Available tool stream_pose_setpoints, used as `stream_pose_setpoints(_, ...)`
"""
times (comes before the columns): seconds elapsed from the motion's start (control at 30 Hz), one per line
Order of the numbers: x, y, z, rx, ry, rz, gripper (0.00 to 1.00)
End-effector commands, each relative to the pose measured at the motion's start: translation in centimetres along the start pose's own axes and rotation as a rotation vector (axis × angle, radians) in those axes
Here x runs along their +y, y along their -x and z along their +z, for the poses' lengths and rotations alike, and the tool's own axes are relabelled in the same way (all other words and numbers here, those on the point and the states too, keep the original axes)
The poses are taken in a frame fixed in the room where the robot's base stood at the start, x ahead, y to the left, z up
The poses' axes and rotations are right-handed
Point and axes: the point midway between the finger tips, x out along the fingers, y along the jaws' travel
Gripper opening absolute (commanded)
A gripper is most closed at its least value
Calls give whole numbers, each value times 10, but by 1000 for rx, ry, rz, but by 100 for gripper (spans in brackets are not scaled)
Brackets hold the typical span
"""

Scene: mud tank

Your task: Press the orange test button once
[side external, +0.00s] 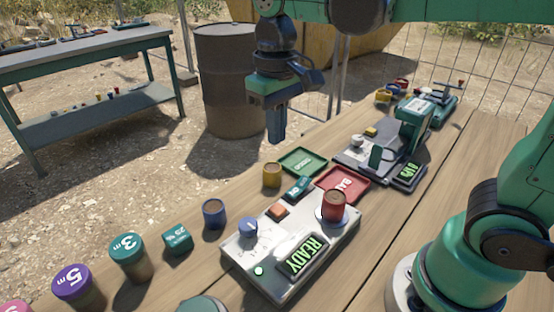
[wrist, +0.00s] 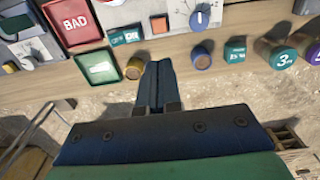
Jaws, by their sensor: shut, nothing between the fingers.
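The orange test button (side external: 278,211) sits on the top of a white test box (side external: 250,258), near its far corner. It also shows as a small orange square in the wrist view (wrist: 158,24). The box has a blue knob (side external: 248,227), a red cup (side external: 334,206) on a round seat and a display (side external: 304,255) reading READY. My gripper (side external: 277,140) is shut and empty, pointing down in the air above and beyond the button, apart from it. In the wrist view my shut fingertips (wrist: 160,66) appear between a yellow cup and a blue cup.
The yellow cup (side external: 272,175), blue cup (side external: 214,213) and teal block (side external: 177,240) stand along the table edge. A green tray (side external: 303,150) and a red BAD tray (side external: 343,170) lie behind the box. A green device (side external: 414,128) stands farther back.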

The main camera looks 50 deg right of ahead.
Motion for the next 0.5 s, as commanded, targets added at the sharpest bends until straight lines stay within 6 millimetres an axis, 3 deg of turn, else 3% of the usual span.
stream_pose_setpoints(0.27, 0, -8, 0, 2, 0, 0, 0)
stream_pose_setpoints(0.5, 0, -44, -1, 2, 0, 0, 0)
